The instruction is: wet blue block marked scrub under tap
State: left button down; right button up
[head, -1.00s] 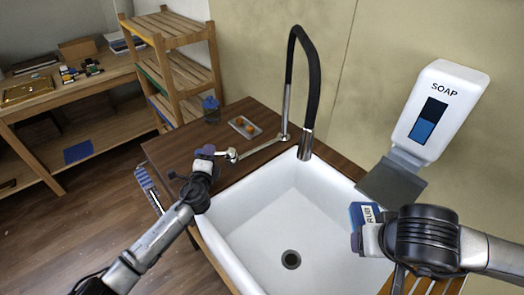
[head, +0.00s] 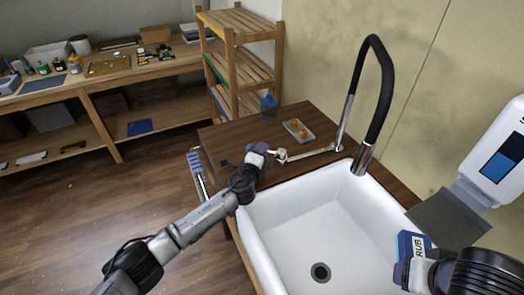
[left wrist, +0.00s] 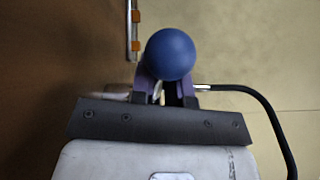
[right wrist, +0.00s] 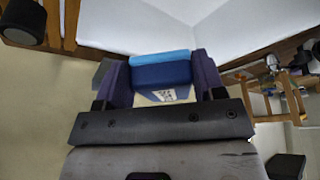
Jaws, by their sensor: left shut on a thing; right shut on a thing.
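The blue block (head: 413,243) with a white label, lettering partly readable as "RUB", is in my right gripper (head: 402,268), over the right side of the sink. The right wrist view shows the block (right wrist: 160,72) between both fingers. The tap (head: 375,105) has a black arched hose and a chrome spout, up and left of the block. No water shows below it. My left gripper (head: 260,154) is at the left end of the chrome tap lever (head: 308,154). In the left wrist view it is shut on a blue ball (left wrist: 171,54), which hides the fingertips.
The white sink basin (head: 300,235) has a dark drain (head: 320,272). A small tray (head: 298,131) with orange things and a blue-topped container (head: 268,108) stand on the wooden counter (head: 225,137). A soap dispenser (head: 503,155) hangs at the right. A wooden rack (head: 240,60) stands behind.

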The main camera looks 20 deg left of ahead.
pick_arm(q)
jog(key=shift+a, duration=0.15)
jog(key=shift+s+d+n+y, duration=0.25)
jog(key=shift+n+y, duration=0.35)
jog(key=shift+y, duration=0.2)
pick_arm(e)
jog(key=shift+r, duration=0.2)
pick_arm(q)
jog(key=shift+s+n+y, duration=0.35)
jog(key=shift+n+y, duration=0.35)
jog(key=shift+y, duration=0.4)
jog(key=c, duration=1.5)
grip_release()
jog(key=o, duration=0.4)
jog(key=shift+a, duration=0.2)
pick_arm(e)
jog(key=shift+a, duration=0.15)
pick_arm(q)
jog(key=shift+s+d, duration=0.15)
jog(key=shift+d, duration=0.1)
